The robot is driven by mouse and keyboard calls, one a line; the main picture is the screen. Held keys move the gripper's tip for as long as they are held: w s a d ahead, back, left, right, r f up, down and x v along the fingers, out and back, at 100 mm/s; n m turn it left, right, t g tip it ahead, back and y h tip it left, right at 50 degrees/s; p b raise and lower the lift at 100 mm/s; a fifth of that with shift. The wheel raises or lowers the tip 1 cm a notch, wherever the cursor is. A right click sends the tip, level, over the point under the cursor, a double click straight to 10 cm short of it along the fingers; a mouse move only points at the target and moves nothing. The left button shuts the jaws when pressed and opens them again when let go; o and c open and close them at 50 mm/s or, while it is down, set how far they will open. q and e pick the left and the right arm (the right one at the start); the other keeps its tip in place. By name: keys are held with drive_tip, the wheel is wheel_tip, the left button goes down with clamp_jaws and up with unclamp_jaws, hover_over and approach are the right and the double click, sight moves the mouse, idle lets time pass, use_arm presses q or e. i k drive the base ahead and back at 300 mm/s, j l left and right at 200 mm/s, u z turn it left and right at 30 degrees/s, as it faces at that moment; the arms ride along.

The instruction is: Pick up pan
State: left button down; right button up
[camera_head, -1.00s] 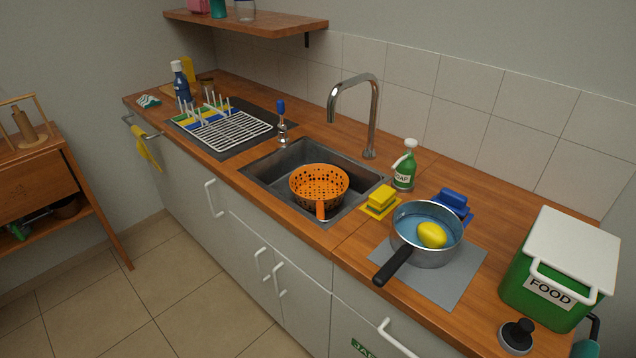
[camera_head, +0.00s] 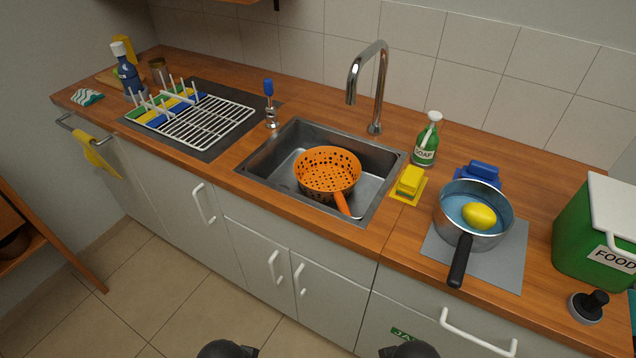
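The pan (camera_head: 470,237) is a metal pot with a blue inside and a black handle (camera_head: 460,262) that points to the counter's front edge. It stands on a grey mat (camera_head: 511,265) right of the sink. A yellow lemon-like item (camera_head: 479,215) lies in it. Dark parts of my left arm (camera_head: 227,349) and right arm (camera_head: 408,349) show at the bottom edge, in front of the cabinets and well apart from the pan. Their fingers cannot be made out.
An orange colander (camera_head: 328,172) sits in the sink (camera_head: 373,206). A yellow sponge (camera_head: 410,181), a blue sponge (camera_head: 479,174) and a soap bottle (camera_head: 426,143) stand near the pan. A green food bin (camera_head: 583,236) and a black-knobbed item (camera_head: 588,306) are to its right.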

sight(448, 220)
drive_tip(key=i+j+z, duration=0.1)
drive_tip(key=j+z, duration=0.55)
drive_tip(key=z, duration=0.25)
drive_tip(key=j+z, duration=0.5)
drive_tip(key=l, duration=0.15)
